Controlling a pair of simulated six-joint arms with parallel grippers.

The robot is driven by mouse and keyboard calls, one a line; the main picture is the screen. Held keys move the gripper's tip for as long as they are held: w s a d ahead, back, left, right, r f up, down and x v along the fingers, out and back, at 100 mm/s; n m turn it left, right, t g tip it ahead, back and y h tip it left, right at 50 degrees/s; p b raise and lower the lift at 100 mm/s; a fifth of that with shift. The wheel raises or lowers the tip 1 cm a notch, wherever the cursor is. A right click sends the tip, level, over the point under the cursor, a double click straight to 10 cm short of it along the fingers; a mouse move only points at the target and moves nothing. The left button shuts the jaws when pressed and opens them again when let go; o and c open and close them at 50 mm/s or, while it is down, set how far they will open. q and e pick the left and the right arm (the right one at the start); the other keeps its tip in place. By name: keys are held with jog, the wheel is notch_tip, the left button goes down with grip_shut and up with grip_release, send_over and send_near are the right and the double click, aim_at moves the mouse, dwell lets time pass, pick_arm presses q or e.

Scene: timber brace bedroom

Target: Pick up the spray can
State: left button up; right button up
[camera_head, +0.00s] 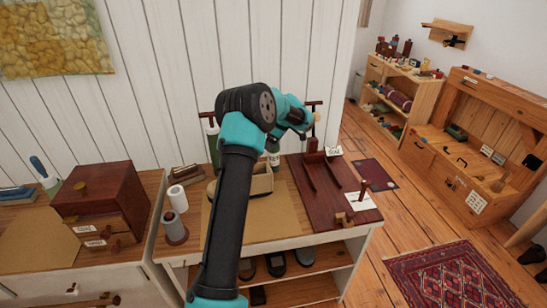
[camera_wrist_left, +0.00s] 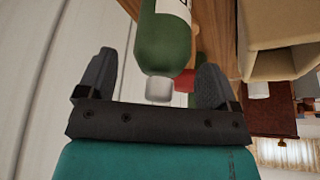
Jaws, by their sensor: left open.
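The spray can appears as a green body with a pale cap and part of a white label in the left wrist view (camera_wrist_left: 165,42). In the head view, a green and white can (camera_head: 273,158), partly behind my arm, looks like the same one. My left gripper (camera_wrist_left: 150,85) is open, its two dark fingers spread on either side of the can's cap end. I cannot tell how deep the can sits between them. In the head view, my left arm's wrist hides its fingers. My right gripper is not in view.
A taller green bottle (camera_head: 213,150) stands left of my arm. A dark red board (camera_head: 325,205) lies to the right. White and grey spools (camera_head: 174,228) stand left. The plank wall (camera_head: 180,60) is close behind.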

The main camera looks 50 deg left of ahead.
pick_arm(q)
jog(key=shift+c, duration=0.4)
jog(key=c, duration=1.3)
jog(key=shift+r, duration=0.15)
notch_tip(320, 180, up, 10)
jog(key=shift+f, duration=0.1)
